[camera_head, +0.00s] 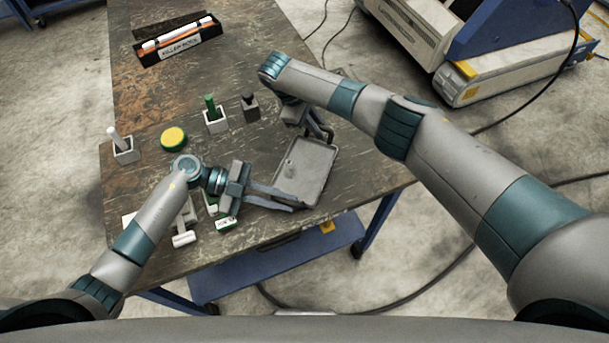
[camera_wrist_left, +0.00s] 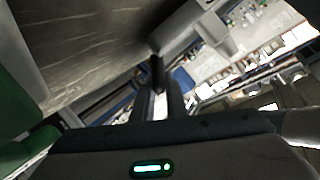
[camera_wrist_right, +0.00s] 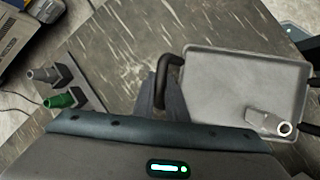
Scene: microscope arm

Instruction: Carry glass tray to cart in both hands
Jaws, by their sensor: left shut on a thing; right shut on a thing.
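The grey glass tray (camera_head: 313,183) is at the table's right edge, with a small pale glass piece (camera_head: 290,169) on it. In the right wrist view the tray (camera_wrist_right: 225,85) has a dark loop handle (camera_wrist_right: 163,68), and my right gripper (camera_wrist_right: 165,92) is shut on that handle. In the head view my right gripper (camera_head: 318,130) is at the tray's far end, partly hidden by its wrist. My left gripper (camera_head: 292,204) is shut at the tray's near end; its grip on the handle is hard to see. Its closed fingers show in the left wrist view (camera_wrist_left: 160,95). I cannot tell which thing is the cart.
A black box (camera_head: 180,42) lies at the back. A blue frame (camera_head: 280,262) is below the table. A machine (camera_head: 440,45) stands back right.

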